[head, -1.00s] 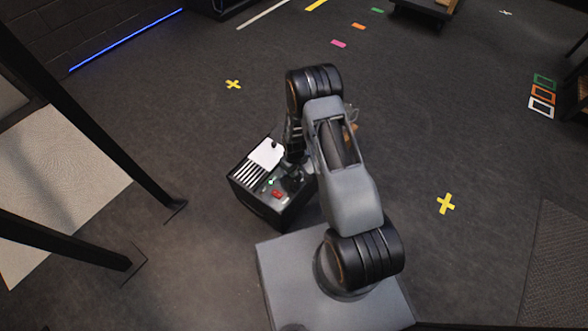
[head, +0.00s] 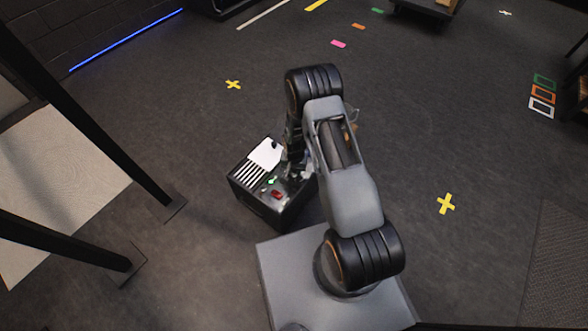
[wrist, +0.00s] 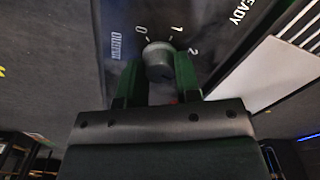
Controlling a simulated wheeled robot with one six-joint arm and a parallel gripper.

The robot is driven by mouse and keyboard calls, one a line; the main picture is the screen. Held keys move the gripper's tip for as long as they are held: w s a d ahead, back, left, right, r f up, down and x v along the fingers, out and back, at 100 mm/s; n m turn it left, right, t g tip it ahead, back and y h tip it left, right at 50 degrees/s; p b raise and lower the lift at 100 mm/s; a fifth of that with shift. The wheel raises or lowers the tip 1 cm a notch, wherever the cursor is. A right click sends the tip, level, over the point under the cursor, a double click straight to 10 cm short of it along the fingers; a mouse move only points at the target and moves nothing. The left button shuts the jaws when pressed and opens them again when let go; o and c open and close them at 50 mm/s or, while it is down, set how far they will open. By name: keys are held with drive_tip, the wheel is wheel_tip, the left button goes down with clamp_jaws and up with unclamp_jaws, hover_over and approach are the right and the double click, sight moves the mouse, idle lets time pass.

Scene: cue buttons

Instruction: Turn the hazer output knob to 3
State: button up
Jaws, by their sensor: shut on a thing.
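The hazer (head: 262,208) is a black box on the floor, partly hidden behind my arm in the head view. Its output knob (wrist: 157,62) is a grey round knob in the wrist view, beside the printed marks 0, 1 and 2. The mark 3 is not visible there. My gripper (wrist: 158,78) is shut on the knob, with one green-black finger on each side of it. In the head view the knob and the fingertips cannot be made out clearly.
On the hazer's top are a red control (head: 277,195), a green light (head: 272,180) and a white panel (head: 265,153) beside pale slats. Black stand legs (head: 75,243) rise at the left. The floor to the right is open, with a yellow tape cross (head: 446,204).

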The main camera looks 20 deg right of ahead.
drive_tip(key=shift+m, duration=0.7)
drive_tip(key=o, duration=0.9)
wheel_tip(320, 180, up, 14)
drive_tip(key=p, duration=0.5)
drive_tip(key=shift+f, duration=0.1)
